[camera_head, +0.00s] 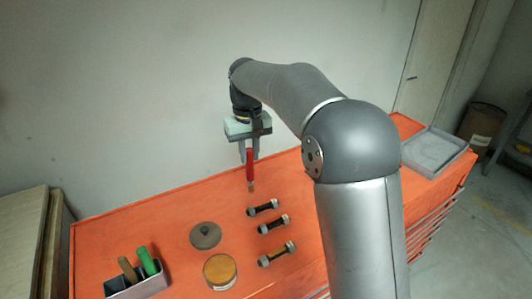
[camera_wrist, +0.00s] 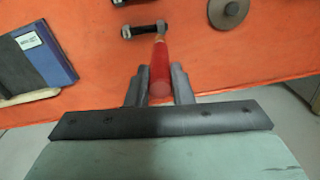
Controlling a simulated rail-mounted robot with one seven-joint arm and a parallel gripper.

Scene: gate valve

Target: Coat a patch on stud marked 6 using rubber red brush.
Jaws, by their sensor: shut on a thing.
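My gripper (camera_head: 250,157) is shut on the red brush (camera_head: 250,170), which hangs tip-down above the orange bench top, behind the studs. In the wrist view the red handle (camera_wrist: 160,72) sits between both fingers (camera_wrist: 160,84), its tip overlapping the edge of a stud (camera_wrist: 143,31); I cannot tell whether they touch. Three dark studs with grey nuts lie in a column: far (camera_head: 263,208), middle (camera_head: 273,224) and near (camera_head: 277,254). No stud numbers are readable. An open round pot (camera_head: 220,284) with tan contents stands left of the near stud.
A round grey lid (camera_head: 205,236) lies behind the pot. A grey holder (camera_head: 138,287) with green and brown handles stands front left. A grey tray (camera_head: 433,152) is at right. A blue-black flat item (camera_wrist: 36,55) shows in the wrist view. The bench's back left is clear.

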